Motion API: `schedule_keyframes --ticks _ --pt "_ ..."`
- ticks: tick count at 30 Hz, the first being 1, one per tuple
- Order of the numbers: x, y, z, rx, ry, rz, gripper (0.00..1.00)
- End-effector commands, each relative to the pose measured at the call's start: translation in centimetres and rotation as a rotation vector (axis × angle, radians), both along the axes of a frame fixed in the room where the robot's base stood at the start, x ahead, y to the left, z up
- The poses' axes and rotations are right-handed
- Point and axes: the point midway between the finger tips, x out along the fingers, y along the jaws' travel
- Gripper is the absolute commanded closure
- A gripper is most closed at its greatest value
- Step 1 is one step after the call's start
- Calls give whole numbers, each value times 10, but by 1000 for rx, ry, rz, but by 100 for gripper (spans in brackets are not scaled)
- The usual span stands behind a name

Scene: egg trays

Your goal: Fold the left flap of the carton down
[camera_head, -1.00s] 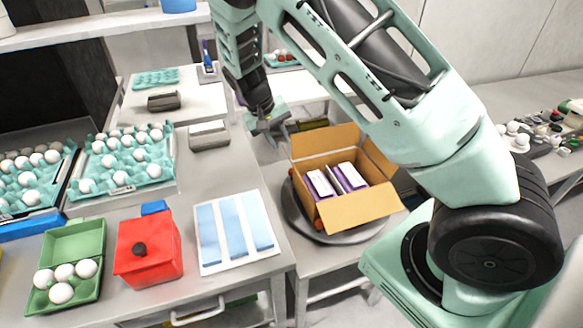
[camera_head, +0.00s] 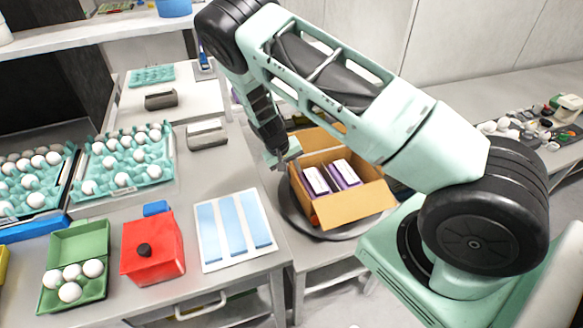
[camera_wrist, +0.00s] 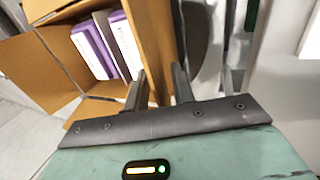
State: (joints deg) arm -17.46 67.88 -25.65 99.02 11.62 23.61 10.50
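The brown carton (camera_head: 302,192) stands open on a round grey turntable (camera_head: 292,218). Purple-and-white boxes (camera_head: 317,180) stand inside it. Its near flap (camera_head: 355,206) slopes outward and its far flap (camera_head: 316,139) stands up. My gripper (camera_head: 285,163) is at the carton's left edge and hides part of that side. In the wrist view, a brown panel on the carton's left side (camera_wrist: 150,40) runs down towards the space between my fingers (camera_wrist: 158,84). The fingers are apart. Whether they touch the panel is not clear.
To the left, the table holds a blue-striped sheet (camera_head: 236,230), a red box (camera_head: 152,247), a green egg carton (camera_head: 75,243) and egg trays (camera_head: 125,160). A grey block (camera_head: 207,134) stands behind.

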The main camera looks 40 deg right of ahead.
Motion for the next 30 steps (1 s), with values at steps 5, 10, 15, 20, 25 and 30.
schedule_keyframes --ticks 5,10,15,20,25,30 --pt "0 0 0 0 0 0 81" --pt "0 0 0 0 0 0 100" --pt "0 0 0 0 0 0 100" --pt "0 0 1 0 0 0 100" --pt "0 0 1 0 0 0 100" --pt "0 0 1 0 0 0 100"
